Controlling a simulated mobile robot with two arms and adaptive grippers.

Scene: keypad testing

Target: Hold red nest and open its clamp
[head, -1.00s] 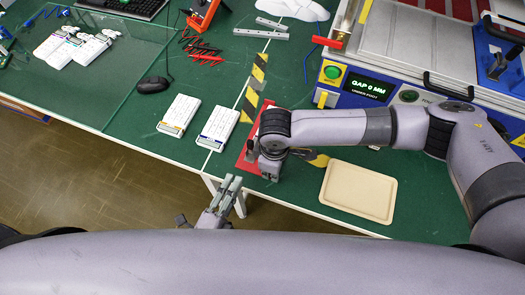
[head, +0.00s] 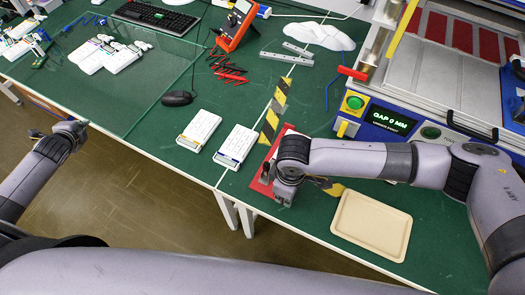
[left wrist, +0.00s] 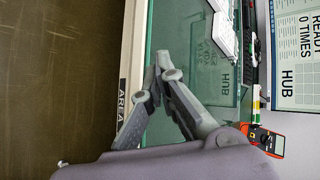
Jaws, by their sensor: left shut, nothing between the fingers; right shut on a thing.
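The red nest (head: 257,186) is a flat red plate lying on the green table, close to its front edge. My right gripper (head: 283,198) comes down over the nest's right side and is shut on it; the wrist covers much of the plate. The nest's clamp is mostly hidden behind that gripper, so its state cannot be told. My left gripper (head: 78,128) is far to the left, off the front edge of the table and well apart from the nest. In the left wrist view its fingers (left wrist: 160,68) are shut together and empty.
Two white keypads (head: 236,147) lie left of the nest, beside hazard tape (head: 273,112). A beige tray (head: 371,226) lies at right, below the machine with its green button (head: 355,102). A mouse (head: 177,98) and an orange multimeter (head: 235,25) are further back.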

